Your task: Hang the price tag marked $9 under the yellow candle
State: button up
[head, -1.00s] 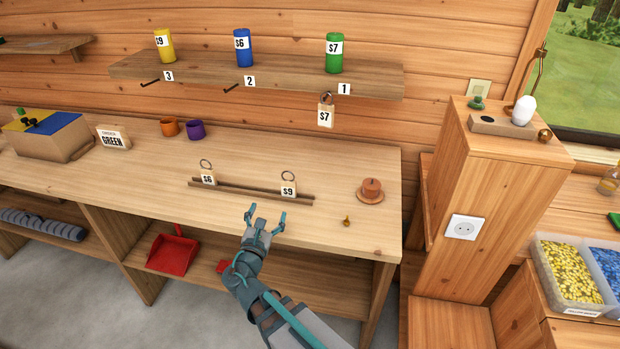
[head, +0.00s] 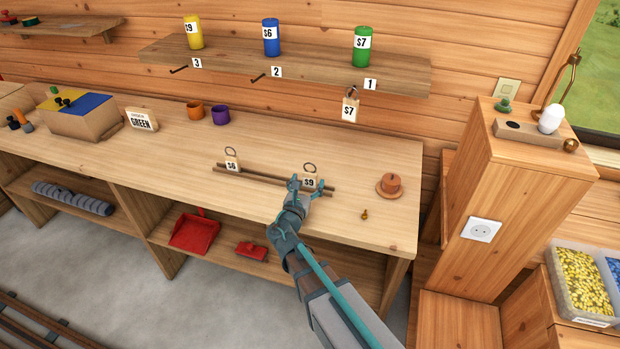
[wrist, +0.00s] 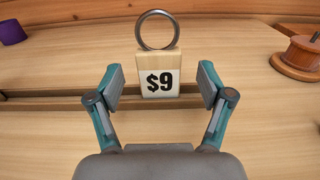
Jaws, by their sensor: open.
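The $9 price tag (head: 310,182) is a small wooden block with a metal ring on top. It stands upright in the slotted rack (head: 262,175) on the bench. In the wrist view the $9 tag (wrist: 159,75) is between the two fingers of my gripper (wrist: 160,88), with a gap on each side. My gripper (head: 306,186) is open in the head view. The yellow candle (head: 193,33), labelled $9, stands on the wall shelf above hook 3 (head: 179,70), which looks empty.
The $6 tag (head: 232,164) stands at the rack's left end. A $7 tag (head: 349,109) hangs under the green candle (head: 362,46). The blue candle (head: 271,37) stands above an empty hook 2 (head: 258,78). A round wooden piece (head: 391,185) and small brass object (head: 365,214) lie to the right.

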aim_at(309, 174)
jog(key=p+x, duration=0.1)
jog(key=x, duration=0.2)
jog(key=shift+w, duration=0.2)
jog(key=c, duration=1)
jog(key=shift+c, duration=0.2)
jog(key=shift+s+r, duration=0.1)
jog(key=shift+r, duration=0.7)
jog(key=s+a+r+b, duration=0.3)
jog(key=s+a+r, duration=0.1)
jog(key=s+r, duration=0.7)
jog(key=shift+s+r+b, duration=0.15)
jog(key=shift+s+b, duration=0.2)
jog(key=shift+s, duration=0.85)
